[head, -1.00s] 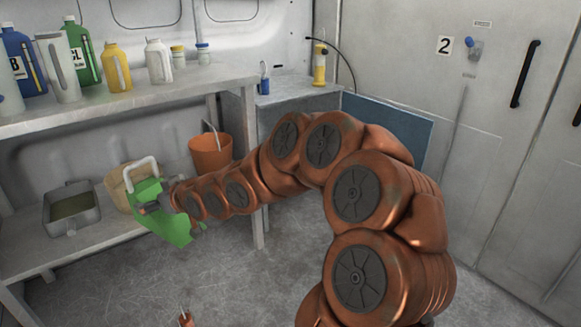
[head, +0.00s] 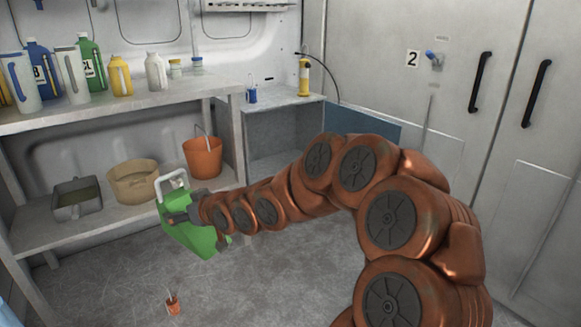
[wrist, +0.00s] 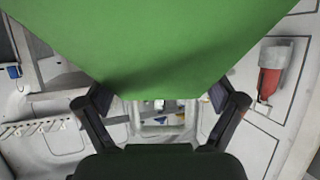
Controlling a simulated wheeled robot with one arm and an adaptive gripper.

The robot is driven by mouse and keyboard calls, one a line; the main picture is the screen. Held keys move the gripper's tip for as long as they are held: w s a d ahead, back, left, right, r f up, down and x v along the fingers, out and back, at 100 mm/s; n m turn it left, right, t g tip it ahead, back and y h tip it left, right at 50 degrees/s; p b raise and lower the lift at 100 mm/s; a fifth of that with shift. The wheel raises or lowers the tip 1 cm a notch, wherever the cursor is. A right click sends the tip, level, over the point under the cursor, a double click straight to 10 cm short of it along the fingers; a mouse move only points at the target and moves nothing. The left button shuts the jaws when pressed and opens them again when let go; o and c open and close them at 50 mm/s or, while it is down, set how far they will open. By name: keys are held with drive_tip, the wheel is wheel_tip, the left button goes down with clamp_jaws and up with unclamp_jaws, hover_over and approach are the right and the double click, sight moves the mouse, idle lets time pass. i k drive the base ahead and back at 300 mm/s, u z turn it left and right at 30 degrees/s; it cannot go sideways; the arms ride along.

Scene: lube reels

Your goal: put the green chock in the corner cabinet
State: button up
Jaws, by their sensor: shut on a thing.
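The green chock (head: 188,235) is a wedge-like block with a white handle. It hangs in the air in front of the lower shelf in the head view. My gripper (head: 181,214) is shut on it, and its fingertips are partly hidden there. In the wrist view the chock (wrist: 160,45) fills the upper middle between the two fingers of my gripper (wrist: 160,102). The corner cabinet (head: 285,108) stands at the back, right of the shelves. A dark blue panel, apparently its open door (head: 375,128), extends to the right. My arm hides part of its lower front.
The steel shelf unit (head: 120,112) on the left holds bottles above. Below are a grey tray (head: 77,198), a tan tub (head: 133,182) and an orange bucket (head: 203,158). Tall grey doors (head: 505,135) stand right.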

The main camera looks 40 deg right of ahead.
sight(268, 168)
drive_tip(key=z, duration=1.55)
drive_tip(key=i, duration=1.85)
drive_tip(key=u, duration=1.7)
drive_tip(key=i, duration=1)
